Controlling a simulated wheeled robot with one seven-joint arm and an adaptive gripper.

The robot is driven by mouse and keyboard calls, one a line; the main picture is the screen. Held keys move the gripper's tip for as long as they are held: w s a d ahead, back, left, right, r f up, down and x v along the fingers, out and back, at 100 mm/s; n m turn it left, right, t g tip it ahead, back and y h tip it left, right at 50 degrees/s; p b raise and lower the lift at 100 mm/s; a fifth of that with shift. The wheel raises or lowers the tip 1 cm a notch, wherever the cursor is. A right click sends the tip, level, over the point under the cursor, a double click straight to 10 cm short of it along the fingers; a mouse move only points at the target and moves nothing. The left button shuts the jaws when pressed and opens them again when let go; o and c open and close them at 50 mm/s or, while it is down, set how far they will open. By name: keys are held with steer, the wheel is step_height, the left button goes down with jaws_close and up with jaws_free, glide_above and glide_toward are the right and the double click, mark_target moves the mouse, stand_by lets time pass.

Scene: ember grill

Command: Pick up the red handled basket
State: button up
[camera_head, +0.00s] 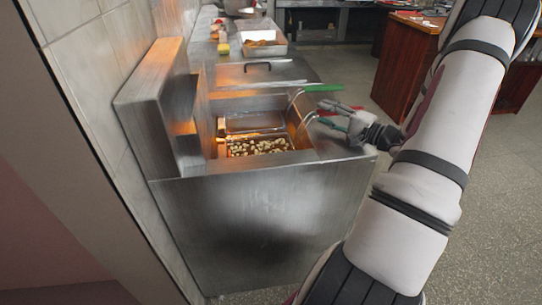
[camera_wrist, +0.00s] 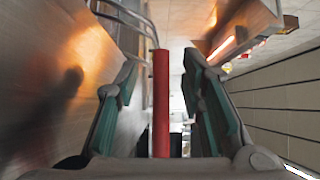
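The red handle (camera_wrist: 161,105) runs lengthwise between my two fingers in the wrist view, with a visible gap on each side. My gripper (camera_wrist: 160,70) is open around it, with green pads facing the handle. In the head view my gripper (camera_head: 332,110) is at the right edge of the metal fryer and hides most of the red handle. Wire rods lead from there to the front basket (camera_head: 258,147), which holds pale food pieces and sits in the fryer well.
A second basket (camera_head: 255,122) sits behind it, and a green handle (camera_head: 323,88) sticks out just beyond my gripper. The fryer (camera_head: 260,215) has a raised back panel at left. A lidded unit (camera_head: 265,70) and a tray stand farther back. Open floor lies to the right.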

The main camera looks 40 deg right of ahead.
steer(key=shift+w, duration=0.1)
jaws_close()
steer(key=shift+r, duration=0.1)
step_height(320, 180, up, 28)
steer(key=p, duration=0.1)
stand_by(0.5)
